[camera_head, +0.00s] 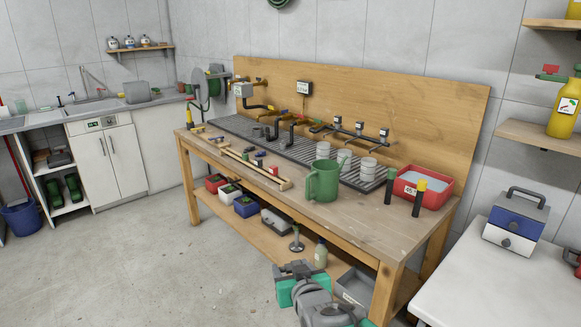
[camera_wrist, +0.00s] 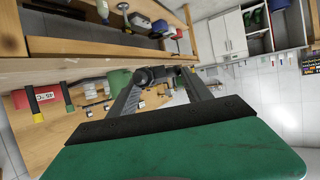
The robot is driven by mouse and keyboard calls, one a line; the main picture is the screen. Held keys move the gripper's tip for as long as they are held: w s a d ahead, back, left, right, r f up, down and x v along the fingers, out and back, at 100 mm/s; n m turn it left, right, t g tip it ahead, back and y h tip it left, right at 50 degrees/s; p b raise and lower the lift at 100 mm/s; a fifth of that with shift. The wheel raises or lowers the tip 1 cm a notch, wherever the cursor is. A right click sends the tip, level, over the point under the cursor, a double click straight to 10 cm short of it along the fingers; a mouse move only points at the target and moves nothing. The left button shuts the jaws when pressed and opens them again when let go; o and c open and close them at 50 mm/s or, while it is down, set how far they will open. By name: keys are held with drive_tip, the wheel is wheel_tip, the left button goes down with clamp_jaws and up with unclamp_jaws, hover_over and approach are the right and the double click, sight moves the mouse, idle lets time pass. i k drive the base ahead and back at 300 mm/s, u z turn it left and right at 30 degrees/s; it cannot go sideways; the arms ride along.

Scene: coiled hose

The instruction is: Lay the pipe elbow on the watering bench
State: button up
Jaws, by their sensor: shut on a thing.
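The watering bench (camera_head: 372,222) is a wooden workbench with a tall back board, in the middle of the head view. Its edge and underside show at the upper left of the wrist view (camera_wrist: 60,72). My gripper (camera_head: 296,268) is at the bottom of the head view, in front of the bench and seemingly below the top's level. In the wrist view my gripper (camera_wrist: 163,76) is shut on a small dark rounded piece, which I take for the pipe elbow (camera_wrist: 144,76). The piece looks clear of the bench. In the head view I cannot make it out clearly.
A green jug (camera_head: 323,184), grey cups, a red bin (camera_head: 422,187) and two dark tubes stand on the top. A slatted tray (camera_head: 262,137) lies behind wooden strips. The front right corner is bare. The lower shelf holds pots and a bottle (camera_head: 321,254).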

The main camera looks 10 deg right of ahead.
sight(295, 173)
drive_tip(key=u, duration=0.7)
drive_tip(key=i, duration=0.75)
drive_tip(key=u, duration=0.7)
drive_tip(key=i, duration=0.7)
drive_tip(key=z, duration=0.75)
drive_tip(key=i, duration=0.75)
drive_tip(key=z, duration=1)
drive_tip(key=i, duration=0.55)
drive_tip(key=u, duration=0.05)
